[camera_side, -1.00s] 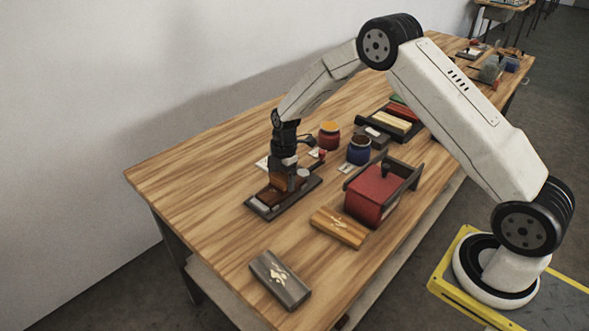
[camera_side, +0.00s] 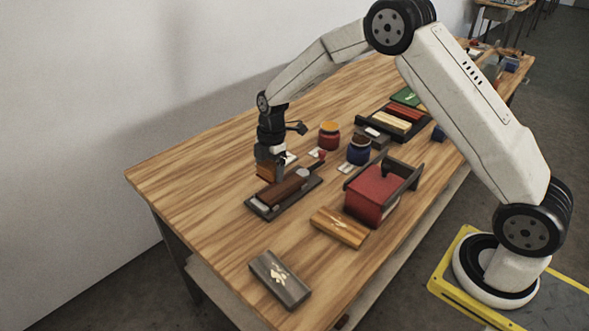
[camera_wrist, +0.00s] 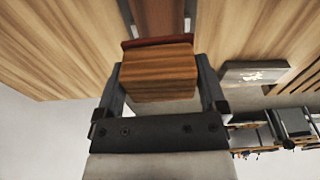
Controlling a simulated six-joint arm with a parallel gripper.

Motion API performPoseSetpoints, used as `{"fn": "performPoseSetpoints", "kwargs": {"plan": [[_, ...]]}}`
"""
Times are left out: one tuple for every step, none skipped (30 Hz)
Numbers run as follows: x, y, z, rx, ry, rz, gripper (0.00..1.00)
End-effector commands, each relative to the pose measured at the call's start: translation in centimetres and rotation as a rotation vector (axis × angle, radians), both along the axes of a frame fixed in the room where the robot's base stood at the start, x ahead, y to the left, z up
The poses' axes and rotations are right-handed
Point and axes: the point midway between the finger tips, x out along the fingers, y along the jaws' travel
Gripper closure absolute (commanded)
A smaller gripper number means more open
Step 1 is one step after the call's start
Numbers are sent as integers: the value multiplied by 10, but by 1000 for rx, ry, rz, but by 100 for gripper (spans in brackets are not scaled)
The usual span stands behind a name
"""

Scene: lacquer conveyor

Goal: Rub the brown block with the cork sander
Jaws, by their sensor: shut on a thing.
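The brown block (camera_side: 285,188) lies lengthwise in a dark tray (camera_side: 256,208) on the wooden table. My gripper (camera_side: 268,170) is shut on the cork sander (camera_side: 266,172), at the far left side of the block in the side view. In the wrist view the sander (camera_wrist: 158,72) sits between both fingers, with a reddish strip along its far edge. Part of the brown block (camera_wrist: 158,18) shows just beyond it. I cannot tell whether the sander touches the block or the tray.
Nearby stand a red box-like stand (camera_side: 372,190), an orange inlaid block (camera_side: 338,227) and a grey inlaid block (camera_side: 280,280). A red jar (camera_side: 329,136), a blue jar (camera_side: 359,151) and a rack of coloured blocks (camera_side: 395,122) are behind. The table's left end is clear.

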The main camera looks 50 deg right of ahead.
Motion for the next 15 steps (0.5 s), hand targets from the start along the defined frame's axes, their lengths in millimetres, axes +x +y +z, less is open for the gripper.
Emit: {"fn": "performPoseSetpoints", "kwargs": {"plan": [[0,0,5,0,-1,0,65],[0,0,8,0,-1,0,65],[0,0,11,0,-1,0,65],[0,0,14,0,-2,0,65],[0,0,16,0,-2,0,65],[0,0,18,0,-1,0,65],[0,0,20,0,0,0,65],[0,0,21,0,1,-1,65],[0,0,22,0,1,-1,65],[0,0,23,0,1,-1,65],[0,0,23,0,1,-1,65],[0,0,24,0,1,-1,65],[0,0,24,0,1,-1,65],[0,0,24,0,1,-1,65],[0,0,24,0,1,-1,65]]}}
